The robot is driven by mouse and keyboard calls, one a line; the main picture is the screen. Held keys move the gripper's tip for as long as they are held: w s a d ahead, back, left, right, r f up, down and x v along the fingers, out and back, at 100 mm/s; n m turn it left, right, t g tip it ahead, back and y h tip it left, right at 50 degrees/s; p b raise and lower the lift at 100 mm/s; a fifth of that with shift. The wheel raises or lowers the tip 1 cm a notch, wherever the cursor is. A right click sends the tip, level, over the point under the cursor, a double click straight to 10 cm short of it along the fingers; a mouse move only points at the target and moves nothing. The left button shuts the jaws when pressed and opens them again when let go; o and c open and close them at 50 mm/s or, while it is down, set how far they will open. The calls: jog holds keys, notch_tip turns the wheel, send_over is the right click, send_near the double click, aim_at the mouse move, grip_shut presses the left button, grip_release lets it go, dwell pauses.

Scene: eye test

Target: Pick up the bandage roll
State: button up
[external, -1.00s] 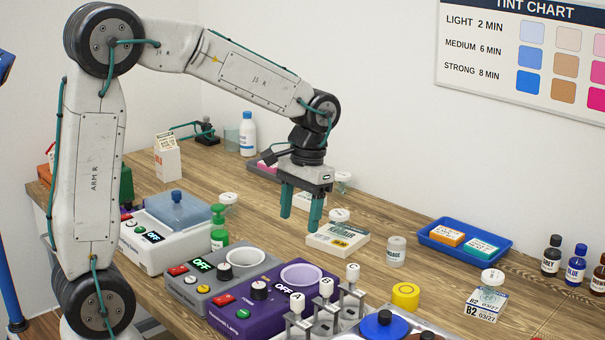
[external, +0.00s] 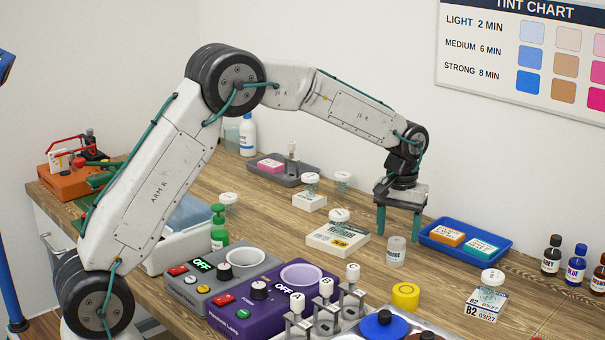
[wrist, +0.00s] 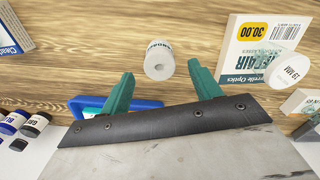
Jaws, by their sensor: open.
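The bandage roll (external: 396,252) is a small whitish cylinder with dark lettering, standing upright on the wooden bench. In the wrist view the bandage roll (wrist: 159,62) lies just past the fingertips, roughly centred between them. My gripper (external: 399,236) points down with its two green fingers spread, and nothing is between them. In the external view its fingertips are close to the top of the roll. My gripper (wrist: 161,72) also shows in the wrist view, apart from the roll.
A white and teal box (external: 338,238) with a capped jar on it lies left of the roll. A blue tray (external: 432,247) with small boxes is behind right. A yellow ring (external: 405,296) and a purple machine (external: 262,312) stand nearer the camera. Bare wood surrounds the roll.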

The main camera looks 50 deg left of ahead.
aim_at(398, 240)
notch_tip(398, 240, down, 4)
jog(key=shift+d+f, duration=0.1)
jog(key=shift+f, duration=0.1)
jog(key=c, duration=1.1)
jog(key=shift+o, duration=0.2)
jog(key=shift+r, duration=0.15)
